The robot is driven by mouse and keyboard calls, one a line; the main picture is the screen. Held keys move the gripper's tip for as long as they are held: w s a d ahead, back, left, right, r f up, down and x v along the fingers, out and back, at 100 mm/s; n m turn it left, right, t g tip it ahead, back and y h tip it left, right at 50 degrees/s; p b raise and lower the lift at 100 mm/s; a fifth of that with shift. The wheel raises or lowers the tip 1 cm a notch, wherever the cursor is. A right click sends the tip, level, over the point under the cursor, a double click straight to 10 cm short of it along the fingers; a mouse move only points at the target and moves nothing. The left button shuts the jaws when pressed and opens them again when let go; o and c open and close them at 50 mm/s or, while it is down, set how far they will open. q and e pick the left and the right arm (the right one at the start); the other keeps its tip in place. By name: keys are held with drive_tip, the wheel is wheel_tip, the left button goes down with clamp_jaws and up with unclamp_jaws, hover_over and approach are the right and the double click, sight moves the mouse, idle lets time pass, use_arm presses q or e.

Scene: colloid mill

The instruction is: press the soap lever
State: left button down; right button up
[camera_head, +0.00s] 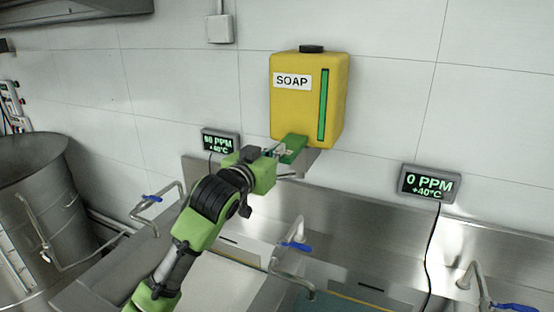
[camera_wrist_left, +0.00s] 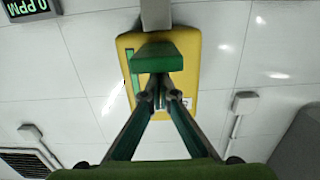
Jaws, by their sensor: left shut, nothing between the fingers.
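The yellow soap dispenser (camera_head: 300,100), labelled SOAP, hangs on the tiled wall in the head view. Its green lever (camera_head: 294,148) sticks out at the bottom. My left gripper (camera_head: 277,151) is at the lever's left side in the head view. In the left wrist view, which is upside down, the lever (camera_wrist_left: 153,56) is right ahead of my shut, empty fingertips (camera_wrist_left: 158,88), with the yellow dispenser (camera_wrist_left: 191,62) behind. The fingertips look very near the lever; I cannot tell whether they touch it. My right gripper is not in view.
Steel sinks (camera_head: 335,300) with blue-handled taps (camera_head: 297,246) lie below the dispenser. Display boxes on the wall read 0 PPM (camera_head: 429,185) and about 98 PPM (camera_head: 221,142). A large steel drum (camera_head: 35,200) stands at left. A wall box (camera_head: 220,28) is above.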

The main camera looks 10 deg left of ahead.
use_arm(q)
wheel_tip(320, 180, down, 6)
drive_tip(key=t+b, duration=0.2)
drive_tip(key=b, duration=0.4)
drive_tip(key=shift+w+d+r, duration=0.1)
drive_tip(key=shift+r, duration=0.05)
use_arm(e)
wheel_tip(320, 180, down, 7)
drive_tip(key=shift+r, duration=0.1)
